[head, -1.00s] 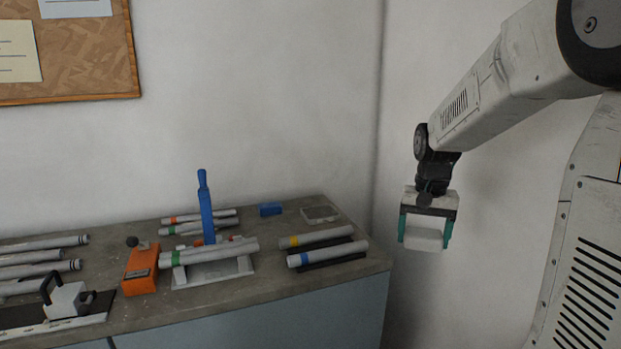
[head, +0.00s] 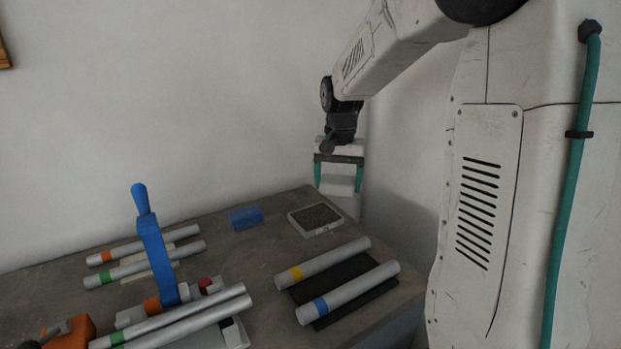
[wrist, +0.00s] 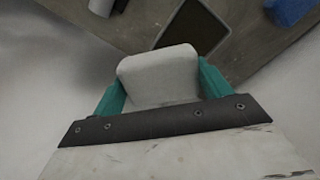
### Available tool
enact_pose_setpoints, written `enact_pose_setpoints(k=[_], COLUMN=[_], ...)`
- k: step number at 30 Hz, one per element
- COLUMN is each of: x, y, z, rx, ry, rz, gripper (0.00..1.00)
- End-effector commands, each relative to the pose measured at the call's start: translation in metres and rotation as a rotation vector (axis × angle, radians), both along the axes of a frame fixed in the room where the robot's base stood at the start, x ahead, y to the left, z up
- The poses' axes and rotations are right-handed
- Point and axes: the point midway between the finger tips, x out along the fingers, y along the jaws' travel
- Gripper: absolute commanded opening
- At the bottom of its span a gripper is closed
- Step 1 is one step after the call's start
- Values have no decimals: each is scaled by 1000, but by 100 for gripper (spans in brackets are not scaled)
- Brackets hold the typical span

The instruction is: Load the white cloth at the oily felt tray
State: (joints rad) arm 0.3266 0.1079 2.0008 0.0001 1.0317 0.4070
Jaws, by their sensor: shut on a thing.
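My gripper (head: 338,179) is shut on the white cloth (head: 338,186), a pale block-like pad held between its teal fingers. The cloth also shows in the wrist view (wrist: 160,75), filling the space between the fingers (wrist: 160,90). The gripper hangs in the air beyond the back right of the bench. The oily felt tray (head: 316,219) is a small pale-rimmed tray with a dark speckled inside, near the back right corner of the bench. It lies to the left of and below the gripper in the head view. In the wrist view the tray (wrist: 196,28) shows ahead of the cloth, which overlaps its near part.
A blue block (head: 246,217) sits left of the tray. Tubes with yellow (head: 322,263) and blue (head: 347,292) bands lie on a dark mat in front of it. A clamp with an upright blue lever (head: 152,245) stands at the left, with tubes around it.

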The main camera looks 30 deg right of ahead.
Motion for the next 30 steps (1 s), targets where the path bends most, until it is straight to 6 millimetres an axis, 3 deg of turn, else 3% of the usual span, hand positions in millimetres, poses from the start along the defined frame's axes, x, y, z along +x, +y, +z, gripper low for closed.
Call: enact_pose_setpoints(k=[3, 7, 21, 30], x=[26, 37, 37, 37], y=[27, 40, 37, 37], z=[-9, -15, -58, -72], rx=[0, 0, 1, -1], ry=[1, 0, 2, -1], rz=[-26, -48, -56, -56], gripper=[55, 55, 55, 55])
